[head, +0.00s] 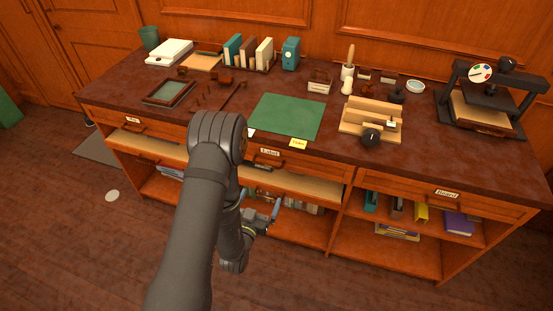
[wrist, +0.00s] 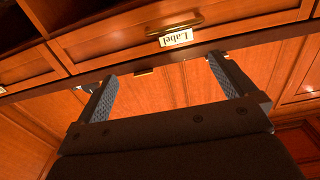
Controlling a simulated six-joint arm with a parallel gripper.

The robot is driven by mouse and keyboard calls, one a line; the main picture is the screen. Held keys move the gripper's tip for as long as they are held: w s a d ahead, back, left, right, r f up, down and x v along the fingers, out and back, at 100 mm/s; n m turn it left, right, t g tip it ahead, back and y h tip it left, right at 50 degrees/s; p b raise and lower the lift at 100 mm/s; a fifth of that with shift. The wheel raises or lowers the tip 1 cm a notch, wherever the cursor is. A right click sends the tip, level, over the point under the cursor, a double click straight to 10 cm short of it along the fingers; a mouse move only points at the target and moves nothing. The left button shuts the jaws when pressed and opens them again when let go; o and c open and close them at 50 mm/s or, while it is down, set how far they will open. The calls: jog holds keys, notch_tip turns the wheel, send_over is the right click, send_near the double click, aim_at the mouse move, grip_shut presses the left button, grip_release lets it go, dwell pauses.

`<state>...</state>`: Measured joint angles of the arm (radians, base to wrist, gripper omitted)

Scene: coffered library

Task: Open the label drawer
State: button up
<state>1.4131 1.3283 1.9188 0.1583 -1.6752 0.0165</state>
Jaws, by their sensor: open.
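The label drawer (head: 315,167) is in the middle of the desk front, marked by a small "Label" card (head: 270,153). In the wrist view its wooden front (wrist: 110,40) appears upside down. The brass handle (wrist: 174,25) sits beside the card (wrist: 176,38). The drawer front looks level with the desk front, so it appears closed. My gripper (head: 262,214) is in front of the desk, below the drawer. In the wrist view my gripper (wrist: 162,68) is open, its two fingers spread apart and empty. The handle lies beyond the fingertips, with a gap between.
A Board drawer (head: 470,202) is at the right and another drawer (head: 128,122) at the left. Open shelves with books (head: 459,222) lie below. The desktop holds a green mat (head: 287,116), a wooden jig (head: 371,117) and a black press (head: 488,98).

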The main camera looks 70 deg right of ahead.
jog(key=shift+a, duration=0.3)
